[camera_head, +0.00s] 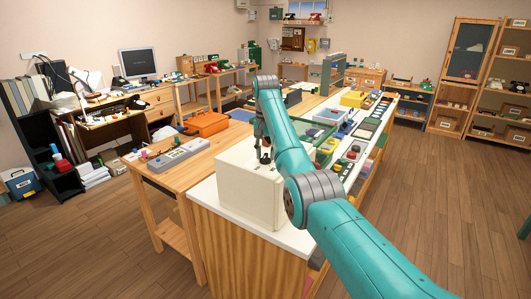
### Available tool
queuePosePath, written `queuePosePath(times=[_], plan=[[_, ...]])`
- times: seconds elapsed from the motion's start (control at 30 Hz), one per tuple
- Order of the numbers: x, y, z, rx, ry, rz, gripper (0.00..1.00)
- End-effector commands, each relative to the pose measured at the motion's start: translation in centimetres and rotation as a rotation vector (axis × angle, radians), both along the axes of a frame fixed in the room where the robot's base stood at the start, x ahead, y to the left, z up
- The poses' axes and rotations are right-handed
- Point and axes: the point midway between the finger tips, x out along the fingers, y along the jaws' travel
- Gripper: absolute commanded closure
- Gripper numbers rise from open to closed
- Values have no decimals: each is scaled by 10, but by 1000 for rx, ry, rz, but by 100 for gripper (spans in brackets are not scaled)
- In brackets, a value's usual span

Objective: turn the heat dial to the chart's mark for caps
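My gripper (265,156) is a small dark shape at the end of my teal arm, pointing down at the top edge of a white box (246,192). I cannot tell whether it touches the box or is behind it, or whether its fingers are open. The box stands on the near end of a white-topped counter (292,240). No heat dial or chart can be made out. Any dial on the box's far side is hidden, and my arm covers part of its right side.
A grey device (178,155) and an orange case (206,123) lie on the wooden table to the left. Several small coloured parts and a yellow box (353,98) line the counter farther back. Shelves (505,85) stand at the right. The wooden floor (430,210) at right is clear.

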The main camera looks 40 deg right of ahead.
Motion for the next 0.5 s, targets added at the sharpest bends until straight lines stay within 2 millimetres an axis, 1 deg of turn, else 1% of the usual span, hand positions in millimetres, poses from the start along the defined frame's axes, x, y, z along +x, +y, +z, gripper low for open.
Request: queuePosePath(times=[0.03,0.07,0.1,0.37,0.5], plan=[[0,0,0,0,0,0,82],[0,0,0,0,0,0,89],[0,0,0,0,0,0,99],[0,0,0,0,0,5,100],[0,0,0,0,0,34,100]])
